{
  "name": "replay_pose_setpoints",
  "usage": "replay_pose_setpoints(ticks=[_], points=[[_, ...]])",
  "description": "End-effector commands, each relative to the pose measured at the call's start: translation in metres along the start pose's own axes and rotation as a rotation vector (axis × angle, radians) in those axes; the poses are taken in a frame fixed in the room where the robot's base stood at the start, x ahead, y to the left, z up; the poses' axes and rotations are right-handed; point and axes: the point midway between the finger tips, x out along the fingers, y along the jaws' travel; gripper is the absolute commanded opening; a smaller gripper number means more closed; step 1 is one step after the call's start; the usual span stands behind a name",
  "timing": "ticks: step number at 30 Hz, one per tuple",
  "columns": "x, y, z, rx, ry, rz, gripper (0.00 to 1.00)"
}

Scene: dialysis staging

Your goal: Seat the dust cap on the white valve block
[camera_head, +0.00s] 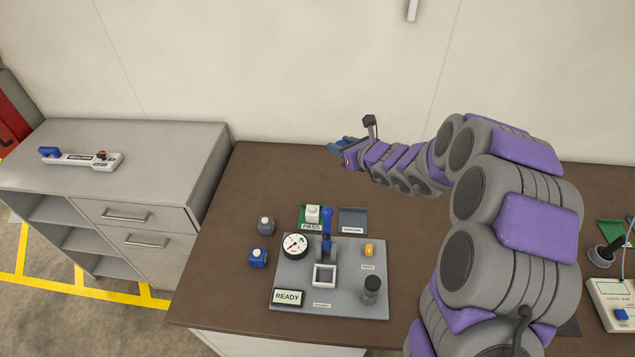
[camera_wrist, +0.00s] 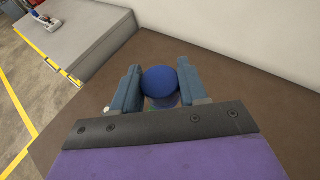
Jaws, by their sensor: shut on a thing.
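My gripper (camera_head: 338,148) is raised above the far part of the brown table, to the left of my arm's last links. In the wrist view its two fingers (camera_wrist: 160,86) are closed on a rounded blue piece, which looks like the dust cap (camera_wrist: 160,80). The cap cannot be made out in the head view. The white valve block (camera_head: 312,212) stands on the green PASS pad (camera_head: 303,225), behind the grey test fixture (camera_head: 345,308). The held cap is apart from the block, above and beyond it in the picture.
The fixture carries a gauge (camera_head: 295,245), a blue-handled lever (camera_head: 327,220), a white square frame (camera_head: 324,275), a READY display (camera_head: 287,297) and a dark cylinder (camera_head: 372,287). Grey (camera_head: 265,225) and blue (camera_head: 258,258) blocks stand left of it. A grey cabinet (camera_head: 130,150) is further left.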

Motion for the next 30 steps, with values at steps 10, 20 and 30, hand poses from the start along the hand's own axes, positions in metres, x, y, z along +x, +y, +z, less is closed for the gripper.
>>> replay_pose_setpoints(ticks=[10, 20, 30], points=[[0.067, 0.034, -0.082, -0.069, -0.003, 0.213, 0.15], [0.093, 0.063, -0.124, -0.112, 0.003, 0.31, 0.15], [0.095, 0.065, -0.125, -0.115, 0.003, 0.313, 0.15]])
